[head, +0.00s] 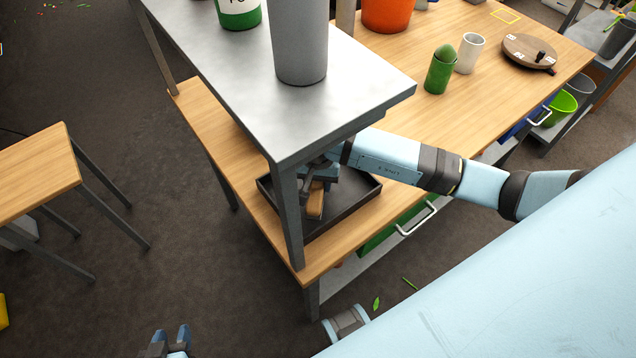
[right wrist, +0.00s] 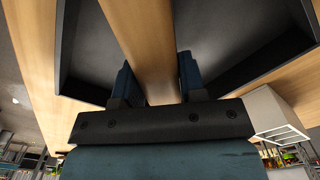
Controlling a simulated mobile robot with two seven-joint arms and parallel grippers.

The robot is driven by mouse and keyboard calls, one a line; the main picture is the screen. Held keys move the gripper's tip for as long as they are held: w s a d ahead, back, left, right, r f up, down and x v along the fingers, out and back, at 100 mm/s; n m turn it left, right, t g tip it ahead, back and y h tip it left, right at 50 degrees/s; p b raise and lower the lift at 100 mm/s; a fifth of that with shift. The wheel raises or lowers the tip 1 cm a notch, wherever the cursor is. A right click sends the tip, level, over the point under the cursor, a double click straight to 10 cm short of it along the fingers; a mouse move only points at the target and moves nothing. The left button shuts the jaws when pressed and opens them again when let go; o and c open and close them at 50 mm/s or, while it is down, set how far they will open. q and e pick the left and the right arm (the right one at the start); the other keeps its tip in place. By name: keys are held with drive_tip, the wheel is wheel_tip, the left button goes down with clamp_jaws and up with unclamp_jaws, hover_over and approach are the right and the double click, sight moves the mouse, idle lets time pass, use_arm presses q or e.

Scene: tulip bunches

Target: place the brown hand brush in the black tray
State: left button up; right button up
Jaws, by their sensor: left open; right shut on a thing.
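The black tray (head: 352,203) lies on the wooden bench, partly hidden under a raised grey metal shelf and behind its leg. My right gripper (head: 318,182) reaches under the shelf and is shut on the brown hand brush (head: 315,204), which is within the tray's outline. In the right wrist view the brush (right wrist: 145,45) runs between the two fingers, with the dark tray (right wrist: 62,60) around it. Whether the brush touches the tray floor cannot be told. My left gripper (head: 171,337) is open and empty low over the floor at the bottom edge.
The grey shelf (head: 360,85) and its front leg (head: 288,215) stand close to my right gripper. A grey cylinder (head: 299,45) stands on the shelf.

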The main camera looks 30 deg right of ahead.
drive_tip(key=shift+f, duration=0.95)
drive_tip(key=o, duration=0.9)
wheel_tip(320, 180, up, 12)
drive_tip(key=shift+r+b, duration=0.15)
drive_tip(key=shift+b, duration=0.15)
drive_tip(key=shift+s, duration=0.1)
